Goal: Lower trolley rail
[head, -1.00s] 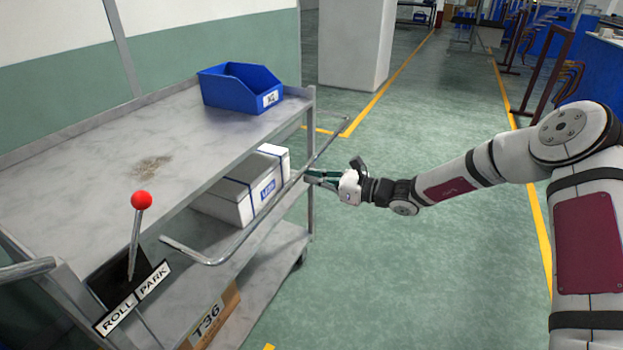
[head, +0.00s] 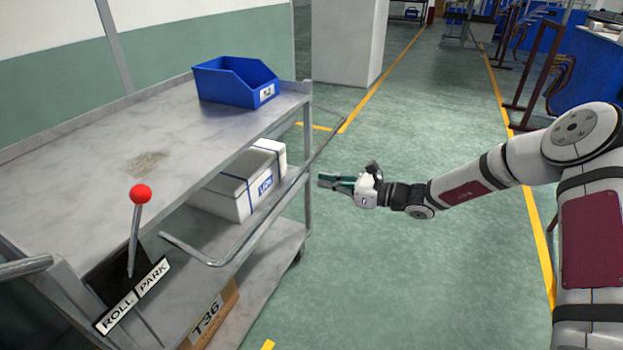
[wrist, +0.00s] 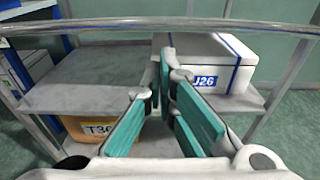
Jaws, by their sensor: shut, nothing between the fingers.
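The trolley rail (head: 262,227) is a bent grey tube along the trolley's open side, standing out from it below the top shelf's edge. It also crosses the top of the wrist view (wrist: 150,27) as a level bar. My gripper (head: 322,181), with green finger pads, is just to the right of the rail in the head view, apart from it. In the wrist view my gripper (wrist: 168,62) has its fingers together with nothing between them, below the rail in the picture. The grey trolley (head: 75,165) stands at the left.
A blue bin (head: 225,88) sits on the top shelf. A white box (head: 235,196) stands on the middle shelf and a T36 carton (head: 214,318) on the lowest. A red-knobbed lever (head: 140,194) stands by the ROLL/PARK plate (head: 133,296).

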